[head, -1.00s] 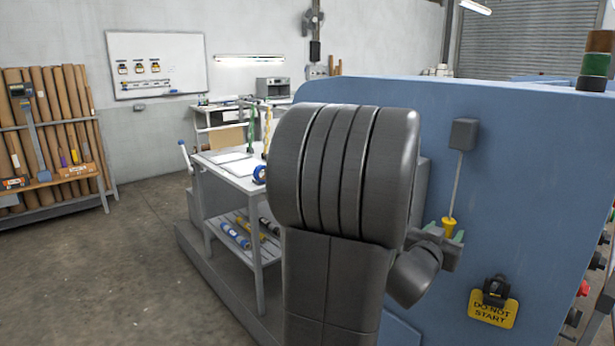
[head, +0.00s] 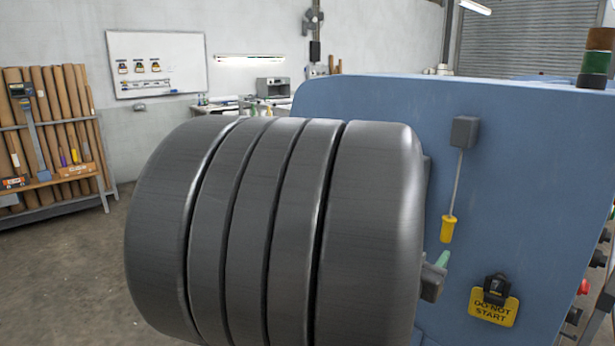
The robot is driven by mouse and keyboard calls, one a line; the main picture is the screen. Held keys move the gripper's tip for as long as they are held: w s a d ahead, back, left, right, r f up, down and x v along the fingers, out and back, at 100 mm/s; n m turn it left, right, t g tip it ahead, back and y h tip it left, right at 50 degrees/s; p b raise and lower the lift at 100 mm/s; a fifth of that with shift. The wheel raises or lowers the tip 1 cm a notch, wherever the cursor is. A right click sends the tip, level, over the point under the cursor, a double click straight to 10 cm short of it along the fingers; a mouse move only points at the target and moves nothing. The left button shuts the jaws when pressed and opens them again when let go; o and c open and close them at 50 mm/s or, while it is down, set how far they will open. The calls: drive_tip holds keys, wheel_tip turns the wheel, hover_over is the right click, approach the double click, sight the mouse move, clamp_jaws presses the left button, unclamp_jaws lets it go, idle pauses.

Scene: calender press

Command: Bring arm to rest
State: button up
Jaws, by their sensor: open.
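My dark grey arm (head: 275,230) fills the middle of the head view, with its large ribbed joint close to the camera. My gripper (head: 439,268) shows only in part at the joint's right edge, with one green fingertip in view. The rest of it is hidden behind the arm. It is open, and nothing shows in the visible part. A yellow handle (head: 447,229) hangs by a grey rod from a dark box (head: 465,131) on the blue machine side. In the picture the handle is just above the green fingertip, apart from it.
The blue machine panel (head: 530,170) takes up the right side. A black lock and a yellow "DO NOT START" tag (head: 492,308) are on it. A rack of brown rolls (head: 50,130) stands at the far left. The floor (head: 90,270) at left is open.

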sight(444, 237)
drive_tip(key=x, duration=1.1)
drive_tip(key=shift+w+d+p, duration=0.1)
drive_tip(key=shift+d+p, duration=0.1)
drive_tip(key=shift+p, duration=0.15)
wheel_tip(444, 237, down, 2)
drive_tip(key=shift+w+f+b, duration=0.1)
drive_tip(key=shift+b, duration=0.7)
wheel_tip(444, 237, up, 3)
drive_tip(key=p, duration=0.3)
drive_tip(key=v, duration=1.3)
drive_tip(key=shift+s+a+b, duration=0.25)
drive_tip(key=shift+b, duration=0.1)
